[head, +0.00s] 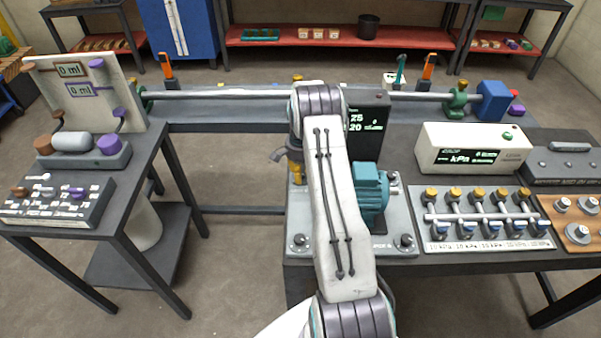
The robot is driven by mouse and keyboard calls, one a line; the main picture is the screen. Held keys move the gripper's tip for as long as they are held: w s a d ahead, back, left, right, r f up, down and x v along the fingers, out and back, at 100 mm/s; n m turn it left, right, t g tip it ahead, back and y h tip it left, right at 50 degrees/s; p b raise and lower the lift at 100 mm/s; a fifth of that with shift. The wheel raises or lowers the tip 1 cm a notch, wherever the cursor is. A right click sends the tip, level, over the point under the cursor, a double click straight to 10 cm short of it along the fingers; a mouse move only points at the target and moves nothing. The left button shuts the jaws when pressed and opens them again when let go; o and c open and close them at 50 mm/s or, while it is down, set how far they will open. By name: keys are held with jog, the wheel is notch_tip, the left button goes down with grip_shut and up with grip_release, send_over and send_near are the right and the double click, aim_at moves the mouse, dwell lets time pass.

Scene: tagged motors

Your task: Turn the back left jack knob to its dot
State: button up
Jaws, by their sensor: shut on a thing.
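A teal motor (370,192) stands on a grey baseplate (302,212) on the middle bench, partly behind my arm. Jack knobs show at the plate's front left corner (299,241) and front right corner (406,241). My gripper (294,172) points down at the plate's back left corner, mostly hidden by my arm. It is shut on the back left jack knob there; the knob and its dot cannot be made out.
A dark display (369,125) stands behind the motor. A long shaft (220,94) runs along the back. To the right are a white kPa box (472,148) and a panel of several yellow-capped valves (479,218). A side table (142,190) with devices stands left, across a floor gap.

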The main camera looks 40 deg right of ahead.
grip_shut()
jog(key=shift+f, duration=0.1)
jog(key=shift+f+n+b, duration=0.2)
jog(key=shift+n+b, duration=0.7)
jog(key=shift+b, duration=0.35)
jog(key=shift+n+b, duration=0.8)
jog(key=shift+n, duration=0.1)
jog(key=n+b, duration=0.2)
jog(key=n, duration=0.1)
jog(key=shift+s+n, duration=0.1)
jog(key=shift+n, duration=0.2)
jog(key=shift+a+r+n+b, duration=0.1)
jog(key=shift+n+b, duration=0.8)
jog(key=shift+n, duration=1.3)
jog(key=shift+s, duration=0.1)
